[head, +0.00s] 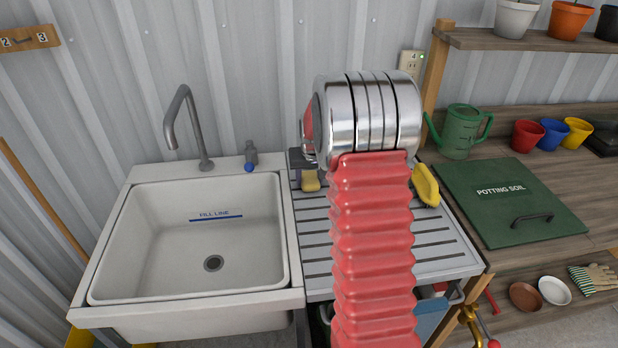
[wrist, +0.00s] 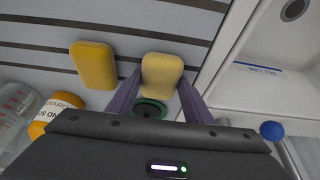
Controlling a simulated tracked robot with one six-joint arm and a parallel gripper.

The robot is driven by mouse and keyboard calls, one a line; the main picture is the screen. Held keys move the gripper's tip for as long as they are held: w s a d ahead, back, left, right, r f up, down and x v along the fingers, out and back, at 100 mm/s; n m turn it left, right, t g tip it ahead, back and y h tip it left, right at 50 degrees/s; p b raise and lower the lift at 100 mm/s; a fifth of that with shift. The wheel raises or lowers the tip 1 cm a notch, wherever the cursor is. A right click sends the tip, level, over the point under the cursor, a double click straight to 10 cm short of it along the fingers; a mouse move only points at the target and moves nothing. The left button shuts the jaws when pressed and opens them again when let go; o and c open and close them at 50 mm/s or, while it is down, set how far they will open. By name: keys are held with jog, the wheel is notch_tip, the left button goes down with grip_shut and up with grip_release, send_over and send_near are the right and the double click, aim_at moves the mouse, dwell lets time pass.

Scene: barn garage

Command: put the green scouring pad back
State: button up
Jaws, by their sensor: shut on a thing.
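My gripper (wrist: 160,78) has its two purple fingers on either side of a pale yellow block (wrist: 162,72), shut on it, over the slatted drainboard (wrist: 30,55). The block also shows in the head view (head: 310,181), below my gripper near the drainboard's back left. A darker yellow sponge (wrist: 92,65) lies apart, left of it in the wrist view. A dark green round thing (wrist: 150,108) shows between my fingers, partly hidden by my gripper body. I cannot tell whether it is a scouring pad. No plainly green pad shows elsewhere.
The white sink (head: 110,240) with a tap (head: 182,120) is left of the drainboard. A yellow object (head: 425,185) lies at its right edge. A green watering can (head: 462,130) stands right.

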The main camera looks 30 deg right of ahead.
jog(key=o, duration=1)
jog(key=shift+f, duration=0.1)
jog(key=shift+v, duration=6.1)
